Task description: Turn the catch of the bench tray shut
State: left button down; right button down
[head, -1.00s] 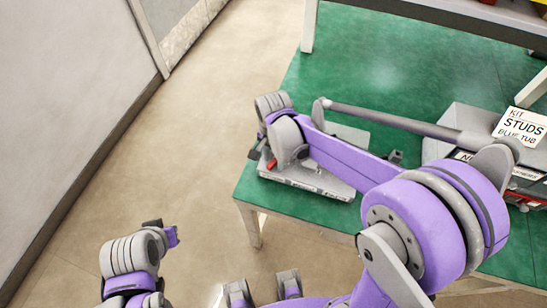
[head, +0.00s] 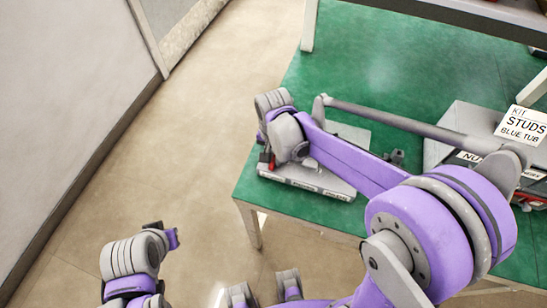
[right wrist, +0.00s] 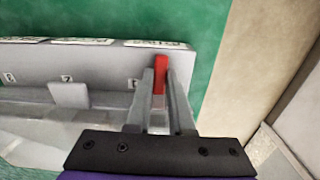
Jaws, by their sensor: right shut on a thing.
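The grey bench tray (head: 335,187) lies at the near left corner of the green bench, partly hidden by my right arm. In the right wrist view the tray (right wrist: 110,57) shows its labelled edge and numbered compartments. Its red catch (right wrist: 161,66) stands at the tray's end, between the fingertips of my right gripper (right wrist: 162,84). The right gripper is shut on the catch. In the head view only a bit of red (head: 264,157) shows beside my right wrist. My left arm is at the lower left, away from the bench; its fingers cannot be made out.
The green bench top (head: 390,75) is clear behind the tray. At the right stand a grey box with a card reading "KIT STUDS BLUE TUB" (head: 522,125) and other labelled containers, partly behind my right arm. A raised shelf (head: 470,12) runs along the back. Bare floor lies left.

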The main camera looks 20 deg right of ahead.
aim_at(273, 161)
jog(key=shift+n, duration=0.3)
jog(key=c, duration=0.8)
grip_release()
notch_tip(273, 161, up, 11)
jog(key=p, duration=0.1)
jog(key=shift+f, duration=0.1)
jog(key=s+d+f+n+t, duration=0.2)
jog(key=s+n, duration=0.1)
jog(key=s, duration=0.4)
jog(key=s+d+f+n+t+p, duration=0.1)
jog(key=s+d+f+n+t, duration=0.1)
jog(key=s, duration=0.5)
jog(key=shift+s+d+f+n+t, duration=0.15)
jog(key=shift+s+d+n+t, duration=0.15)
jog(key=shift+d+n+t, duration=0.45)
